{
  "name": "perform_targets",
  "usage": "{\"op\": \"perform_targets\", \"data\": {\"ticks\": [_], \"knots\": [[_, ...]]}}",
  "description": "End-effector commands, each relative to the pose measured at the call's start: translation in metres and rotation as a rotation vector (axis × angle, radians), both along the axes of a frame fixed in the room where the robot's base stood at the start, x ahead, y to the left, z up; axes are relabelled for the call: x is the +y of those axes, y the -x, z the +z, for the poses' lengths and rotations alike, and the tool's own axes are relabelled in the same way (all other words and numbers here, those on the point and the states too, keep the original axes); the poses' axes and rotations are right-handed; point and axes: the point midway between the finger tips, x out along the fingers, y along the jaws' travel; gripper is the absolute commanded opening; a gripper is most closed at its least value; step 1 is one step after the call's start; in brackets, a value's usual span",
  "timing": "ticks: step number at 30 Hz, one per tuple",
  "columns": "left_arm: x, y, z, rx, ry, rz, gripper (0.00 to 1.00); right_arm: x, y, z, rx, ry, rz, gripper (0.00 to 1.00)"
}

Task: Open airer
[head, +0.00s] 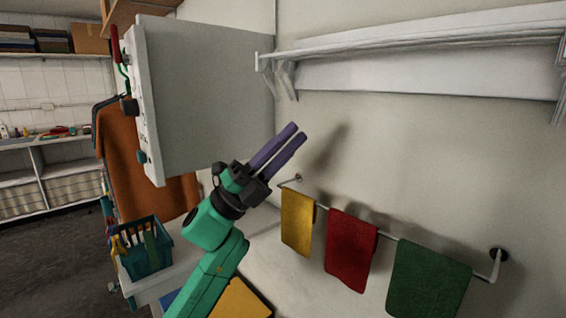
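A metal rail (386,235) is fixed to the wall at the lower right, with a bracket at each end. A yellow cloth (297,222), a red cloth (350,250) and a green cloth (428,280) hang over it. A white slatted rack (420,45) is mounted higher on the wall; I cannot tell which of the two is the airer. My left gripper (298,132) points up and right, above the rail's left end and below the rack. Its two purple fingers are a little apart with nothing between them. My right gripper is not in view.
A grey cabinet (205,95) projects from the wall left of my gripper. An orange cloth (150,180) hangs behind it. A teal basket (148,255) stands on a white surface at the lower left. Shelves (50,160) stand farther left. The wall between rack and rail is clear.

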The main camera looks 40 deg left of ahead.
Motion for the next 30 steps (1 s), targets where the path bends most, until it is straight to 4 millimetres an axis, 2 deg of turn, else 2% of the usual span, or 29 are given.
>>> {"op": "perform_targets", "data": {"ticks": [1,4,22,26,30], "knots": [[0.002,0.002,-0.008,0.001,-0.001,0.0,0.22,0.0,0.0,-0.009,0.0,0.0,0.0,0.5],[0.005,0.005,-0.012,0.001,-0.002,-0.001,0.22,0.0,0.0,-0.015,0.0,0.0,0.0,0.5],[0.007,0.007,-0.012,0.001,-0.001,-0.001,0.22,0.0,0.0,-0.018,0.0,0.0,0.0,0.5],[0.014,0.014,-0.028,0.003,0.001,0.0,0.22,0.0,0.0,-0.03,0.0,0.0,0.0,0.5],[0.033,0.033,-0.058,0.004,0.001,0.002,0.22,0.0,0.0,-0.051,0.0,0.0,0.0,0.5]]}}
